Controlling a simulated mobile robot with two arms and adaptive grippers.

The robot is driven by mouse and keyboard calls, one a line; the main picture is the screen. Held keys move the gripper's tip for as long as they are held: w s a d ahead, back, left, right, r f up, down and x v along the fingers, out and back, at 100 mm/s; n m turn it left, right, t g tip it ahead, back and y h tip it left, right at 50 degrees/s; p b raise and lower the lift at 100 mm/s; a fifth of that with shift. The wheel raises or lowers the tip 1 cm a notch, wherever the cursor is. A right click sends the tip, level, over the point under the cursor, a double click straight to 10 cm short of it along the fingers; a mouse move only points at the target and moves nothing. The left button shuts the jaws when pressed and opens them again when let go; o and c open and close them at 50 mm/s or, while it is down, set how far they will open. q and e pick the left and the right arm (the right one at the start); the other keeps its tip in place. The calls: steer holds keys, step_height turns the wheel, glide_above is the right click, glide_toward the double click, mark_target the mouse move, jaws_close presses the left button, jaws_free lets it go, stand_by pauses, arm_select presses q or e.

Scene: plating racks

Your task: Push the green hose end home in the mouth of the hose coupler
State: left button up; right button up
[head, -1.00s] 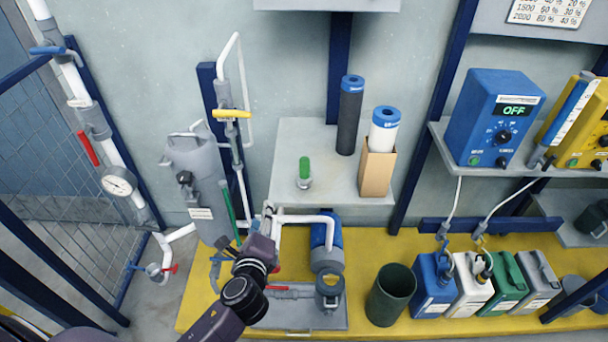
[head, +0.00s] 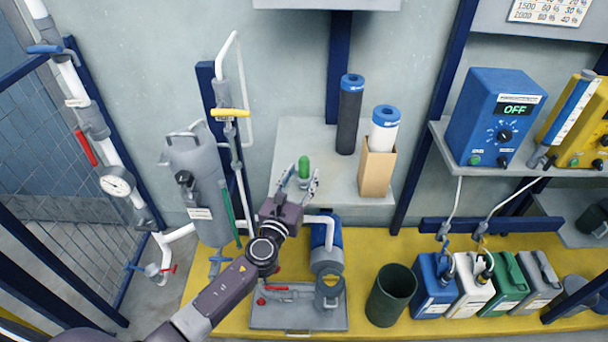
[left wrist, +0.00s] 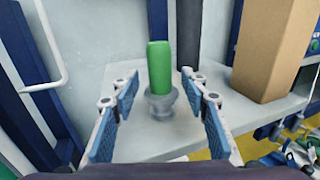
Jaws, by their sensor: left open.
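The green hose end (head: 304,165) stands upright in the mouth of the grey hose coupler (left wrist: 162,104) on the pale shelf. In the left wrist view the green hose end (left wrist: 160,66) is a plain cylinder, with much of its length above the coupler's flared rim. How deep it sits inside is hidden. My left gripper (head: 304,172) is open, with its fingers reaching toward the shelf. In the left wrist view its blue-padded fingers (left wrist: 160,84) lie to either side of the coupler and hose end, with clear gaps. My right gripper is not in view.
On the shelf (head: 290,140) a dark cylinder (head: 349,118) and a cardboard box (head: 377,172) with a white roll stand to the right. A grey tank (head: 195,180) and pipes stand left. White piping and a blue-grey pump (head: 327,255) lie below.

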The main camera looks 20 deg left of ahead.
arm_select(q)
steer(key=shift+w, duration=1.1)
steer(key=shift+s, duration=0.1)
jaws_close()
steer(key=shift+r, duration=0.15)
